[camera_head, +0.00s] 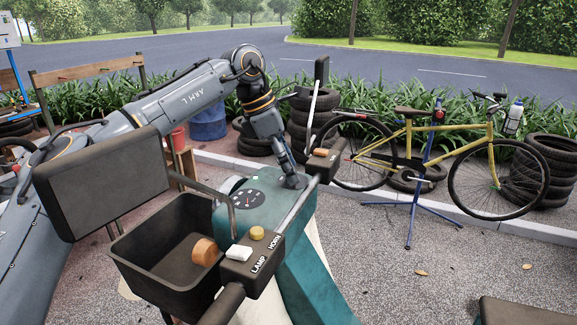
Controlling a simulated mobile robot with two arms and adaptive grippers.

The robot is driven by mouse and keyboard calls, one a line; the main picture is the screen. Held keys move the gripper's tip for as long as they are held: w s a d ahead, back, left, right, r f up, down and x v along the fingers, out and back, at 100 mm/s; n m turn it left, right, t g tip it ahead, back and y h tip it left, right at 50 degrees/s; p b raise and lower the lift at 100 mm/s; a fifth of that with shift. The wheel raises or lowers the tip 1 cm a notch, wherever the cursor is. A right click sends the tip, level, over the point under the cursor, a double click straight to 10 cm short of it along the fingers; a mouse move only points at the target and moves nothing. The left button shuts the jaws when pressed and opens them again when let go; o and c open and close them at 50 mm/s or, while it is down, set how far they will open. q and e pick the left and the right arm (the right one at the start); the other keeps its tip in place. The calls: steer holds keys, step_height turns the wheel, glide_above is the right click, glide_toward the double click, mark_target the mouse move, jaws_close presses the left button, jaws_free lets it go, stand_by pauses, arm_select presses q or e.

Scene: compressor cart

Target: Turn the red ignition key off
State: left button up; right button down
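My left gripper (292,178) reaches down from my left arm to the right part of the teal dashboard (262,200). Its fingers are small and dark here, and I cannot tell whether they are open or shut. No red key can be made out; the gripper covers the spot at its tips. A dark round gauge (246,198) sits on the dashboard just left of the gripper. A handlebar control block (247,265) marked LAMP and HORN carries a white switch (239,252) and a yellow button (257,233). My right gripper is not in view.
A black basket (140,262) holding an orange-brown piece (205,252) is at the left. Black mirrors stand left (100,182) and behind the gripper (322,72). An orange switch (320,152) is on the far grip. A yellow bicycle (440,135) and tyres stand behind; right-hand pavement is mostly clear.

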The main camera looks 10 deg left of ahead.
arm_select(q)
steer(key=c, duration=1.1)
steer(key=shift+o, duration=0.2)
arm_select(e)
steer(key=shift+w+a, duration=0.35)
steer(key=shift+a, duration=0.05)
arm_select(q)
steer(key=n+b, duration=0.2)
steer(key=shift+s+f+t+y+b, duration=0.1)
steer(key=shift+f+t+y+b, duration=0.2)
steer(key=shift+t, duration=0.1)
steer(key=n+b, duration=0.2)
steer(key=shift+s+d+n+t+y+b, duration=0.1)
steer(key=shift+n+t+y+b, duration=0.2)
steer(key=shift+t, duration=0.1)
steer(key=n+t+y+b, duration=0.1)
steer(key=n+b, duration=0.2)
steer(key=n, duration=0.1)
steer(key=shift+s+d+r, duration=0.1)
steer(key=shift+d, duration=0.05)
steer(key=shift+d+r+n+y+b, duration=0.1)
steer(key=shift+n+y+b, duration=0.6)
steer(key=shift+n, duration=0.9)
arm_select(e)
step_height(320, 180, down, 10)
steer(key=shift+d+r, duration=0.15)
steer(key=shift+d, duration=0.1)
arm_select(q)
steer(key=o, duration=1.1)
steer(key=shift+o, duration=0.2)
